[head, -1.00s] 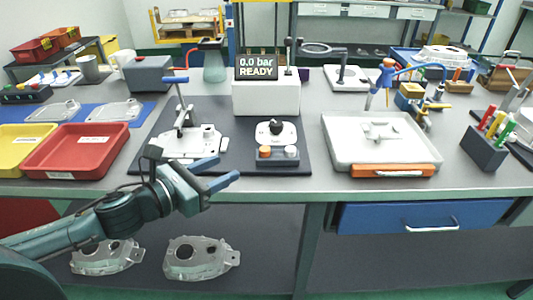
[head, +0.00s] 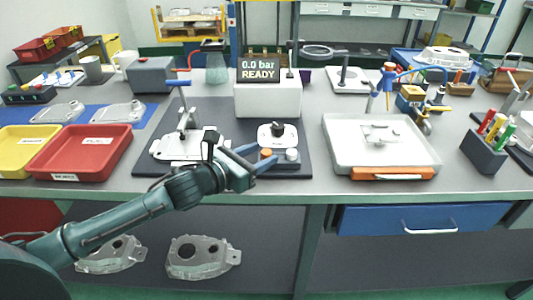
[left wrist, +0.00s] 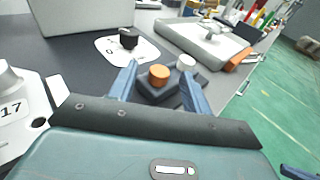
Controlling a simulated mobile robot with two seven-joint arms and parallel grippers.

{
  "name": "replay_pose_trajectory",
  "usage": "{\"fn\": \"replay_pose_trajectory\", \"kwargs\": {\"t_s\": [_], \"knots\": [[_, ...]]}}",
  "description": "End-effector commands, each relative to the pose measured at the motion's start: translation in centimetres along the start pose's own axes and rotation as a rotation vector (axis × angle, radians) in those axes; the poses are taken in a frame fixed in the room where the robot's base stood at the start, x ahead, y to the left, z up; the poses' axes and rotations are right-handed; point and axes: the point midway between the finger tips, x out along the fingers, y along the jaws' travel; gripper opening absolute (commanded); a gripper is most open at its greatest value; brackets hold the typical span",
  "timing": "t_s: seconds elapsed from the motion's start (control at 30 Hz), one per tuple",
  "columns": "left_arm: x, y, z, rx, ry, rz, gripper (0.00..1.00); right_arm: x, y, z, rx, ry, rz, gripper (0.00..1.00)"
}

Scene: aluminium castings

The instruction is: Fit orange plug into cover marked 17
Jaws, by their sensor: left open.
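The orange plug (head: 265,154) sits beside a grey plug (head: 291,155) in a small dark block (head: 284,168) on the dark mat. In the left wrist view the orange plug (left wrist: 159,74) shows between my fingers. My left gripper (head: 262,158) is open and empty, its blue fingers reaching toward the block; in the left wrist view it (left wrist: 158,80) points at the plug, apart from it. The cover marked 17 (left wrist: 18,110) is at the left edge of the wrist view; in the head view the white cover (head: 182,147) is partly behind my arm.
A black knob on a white plate (head: 278,135) stands just behind the block. A box with a display reading 0.0 bar READY (head: 266,98) is behind that. A red tray (head: 78,154) lies left, a white tray (head: 380,143) right. A clamp handle (head: 182,105) rises by the cover.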

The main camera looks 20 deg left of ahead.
Motion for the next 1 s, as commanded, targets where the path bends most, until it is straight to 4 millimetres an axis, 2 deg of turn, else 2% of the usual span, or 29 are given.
{"fn": "replay_pose_trajectory", "kwargs": {"t_s": [0.27, 0.83, 1.0], "knots": [[0.42, 0.00, 0.00, 0.000, 0.000, 0.000, 0.48, -0.04, -0.02, 0.36, 0.000, -0.008, 0.000, 0.00], [0.38, 0.02, -0.01, 0.000, 0.000, 0.000, 0.02, -0.09, -0.05, 0.18, 0.000, -0.004, 0.000, 0.00], [0.38, 0.02, -0.01, 0.000, 0.000, 0.000, 0.00, -0.12, -0.06, 0.05, 0.000, -0.001, 0.000, 0.00]]}}
